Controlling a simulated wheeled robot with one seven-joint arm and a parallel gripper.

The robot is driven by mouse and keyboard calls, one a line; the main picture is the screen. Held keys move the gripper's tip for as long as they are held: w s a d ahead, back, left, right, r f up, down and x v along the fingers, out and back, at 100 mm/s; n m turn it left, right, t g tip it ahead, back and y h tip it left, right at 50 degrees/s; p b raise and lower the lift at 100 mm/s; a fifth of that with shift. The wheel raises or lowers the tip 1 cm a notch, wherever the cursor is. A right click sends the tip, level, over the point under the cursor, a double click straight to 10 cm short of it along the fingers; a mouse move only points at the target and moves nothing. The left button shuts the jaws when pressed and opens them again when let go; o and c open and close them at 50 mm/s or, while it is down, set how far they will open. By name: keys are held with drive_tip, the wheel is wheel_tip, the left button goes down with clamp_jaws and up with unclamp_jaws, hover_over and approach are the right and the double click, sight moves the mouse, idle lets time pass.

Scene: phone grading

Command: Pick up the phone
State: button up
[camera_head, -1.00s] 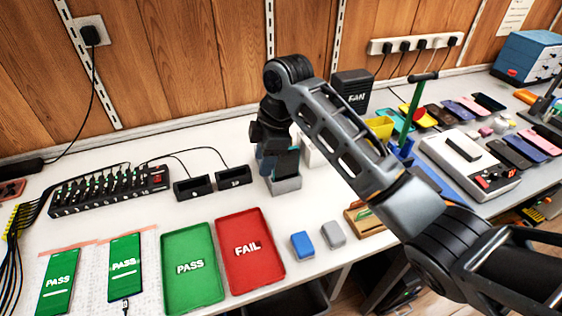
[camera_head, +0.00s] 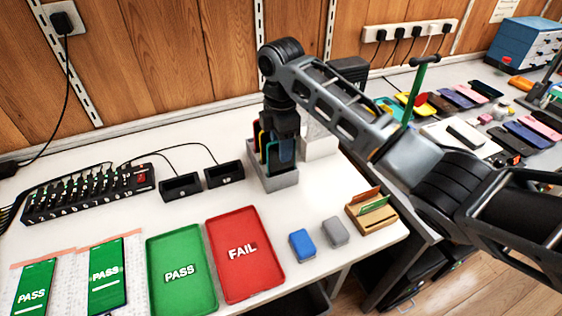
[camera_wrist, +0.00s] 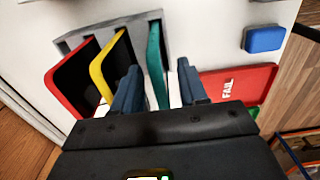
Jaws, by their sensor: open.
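A grey slotted rack (camera_head: 277,183) stands on the white bench and also shows in the wrist view (camera_wrist: 72,44). It holds upright phones: a red-edged one (camera_wrist: 68,80), a yellow-edged one (camera_wrist: 110,62) and a teal one (camera_wrist: 156,62). In the head view they are partly hidden by my gripper (camera_head: 283,148), which points down over the rack. In the wrist view my gripper (camera_wrist: 160,78) is open, with its two fingers on either side of the teal phone. The teal phone's lower part is hidden, and I cannot tell whether either finger touches it.
A green PASS tray (camera_head: 182,298) and a red FAIL tray (camera_head: 250,280) lie in front. Blue (camera_head: 302,244) and grey (camera_head: 335,232) blocks and a wooden holder (camera_head: 372,217) sit right of them. Two small black stands (camera_head: 181,187) are left of the rack.

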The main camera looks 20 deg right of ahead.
drive_tip(key=shift+f, duration=0.7)
drive_tip(key=shift+c, duration=0.3)
clamp_jaws()
